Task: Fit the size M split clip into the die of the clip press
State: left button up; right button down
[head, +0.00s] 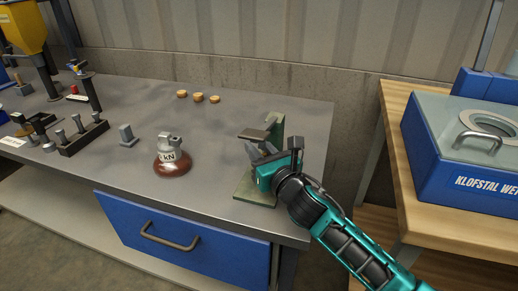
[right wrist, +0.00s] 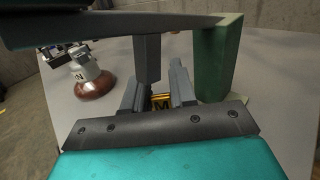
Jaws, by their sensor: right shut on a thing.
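The clip press stands near the right end of the grey bench, with a green base plate (head: 256,192), a green upright and a dark top arm (head: 254,134). In the right wrist view the green upright (right wrist: 218,60) is at the right, and a grey ram (right wrist: 147,58) hangs from the arm. My right gripper (head: 257,156) is inside the press, under the arm. It is shut on the yellow clip marked M (right wrist: 161,102), which shows between its fingers (right wrist: 157,92). The die is hidden, so I cannot tell whether the clip touches it. My left gripper is not in view.
A grey block (head: 126,134) and a dark rack (head: 83,137) are further left. A blue machine (head: 455,145) stands on a wooden table at right.

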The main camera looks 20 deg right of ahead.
pick_arm(q)
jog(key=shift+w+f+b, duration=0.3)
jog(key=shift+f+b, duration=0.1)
jog(key=shift+b, duration=0.15)
pick_arm(e)
jog(key=shift+f, duration=0.75)
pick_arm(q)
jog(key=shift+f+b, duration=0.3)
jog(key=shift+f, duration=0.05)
pick_arm(e)
jog(key=shift+f, duration=0.45)
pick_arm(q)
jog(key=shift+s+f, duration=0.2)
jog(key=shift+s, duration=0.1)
pick_arm(e)
jog(key=c, duration=0.8)
grip_release()
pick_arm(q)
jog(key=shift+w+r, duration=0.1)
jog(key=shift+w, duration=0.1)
